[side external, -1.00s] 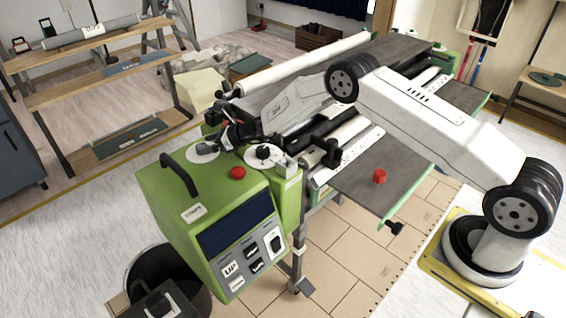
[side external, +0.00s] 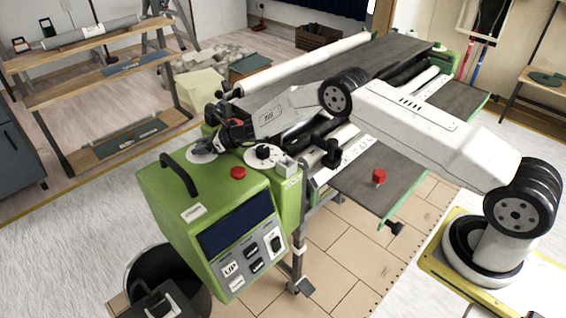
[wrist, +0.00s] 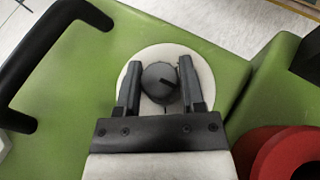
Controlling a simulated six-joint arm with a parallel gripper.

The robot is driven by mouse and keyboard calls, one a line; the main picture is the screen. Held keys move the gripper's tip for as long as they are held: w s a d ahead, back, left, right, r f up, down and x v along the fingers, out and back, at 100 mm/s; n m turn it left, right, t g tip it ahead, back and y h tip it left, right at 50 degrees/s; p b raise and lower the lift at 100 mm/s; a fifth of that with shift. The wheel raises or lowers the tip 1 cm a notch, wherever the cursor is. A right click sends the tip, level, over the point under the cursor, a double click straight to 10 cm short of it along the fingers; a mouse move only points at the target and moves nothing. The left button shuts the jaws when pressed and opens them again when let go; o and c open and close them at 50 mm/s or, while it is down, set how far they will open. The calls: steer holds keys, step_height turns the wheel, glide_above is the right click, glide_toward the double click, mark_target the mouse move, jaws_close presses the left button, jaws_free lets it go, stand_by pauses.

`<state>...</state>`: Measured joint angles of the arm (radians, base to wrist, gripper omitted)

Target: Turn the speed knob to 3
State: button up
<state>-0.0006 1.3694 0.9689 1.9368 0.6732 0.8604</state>
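A dark grey round knob (wrist: 160,84) with a black pointer mark sits on a round white dial plate (wrist: 153,56) in the wrist view. The pointer aims toward the right, slightly down. No dial numbers are readable. My gripper (wrist: 158,66) has one finger on each side of the knob. The fingers look spread, with a narrow gap beside the knob; contact is not clear. In the side view my gripper (side external: 212,144) is at the left white dial plate (side external: 198,157) on top of the green machine (side external: 160,190), and hides the knob there.
A second white dial with a black knob (side external: 263,152) lies to the right. A red button (side external: 238,172) is in front, also large at lower right in the wrist view (wrist: 285,155). A black handle (side external: 180,172) arches over the machine's left; it shows at left in the wrist view (wrist: 30,70).

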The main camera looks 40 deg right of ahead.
jaws_close()
steer(key=shift+w+a+r+m+t+h, duration=0.15)
steer(key=shift+m+t+h, duration=0.4)
steer(key=shift+m+h, duration=0.45)
steer(key=shift+s+d+r+m+t+h, duration=0.1)
steer(key=shift+m+t+h, duration=0.45)
steer(key=shift+m+h, duration=0.75)
steer(key=shift+h, duration=0.1)
steer(key=o, duration=0.7)
jaws_free()
steer(key=shift+f, duration=0.2)
steer(key=shift+s, duration=0.25)
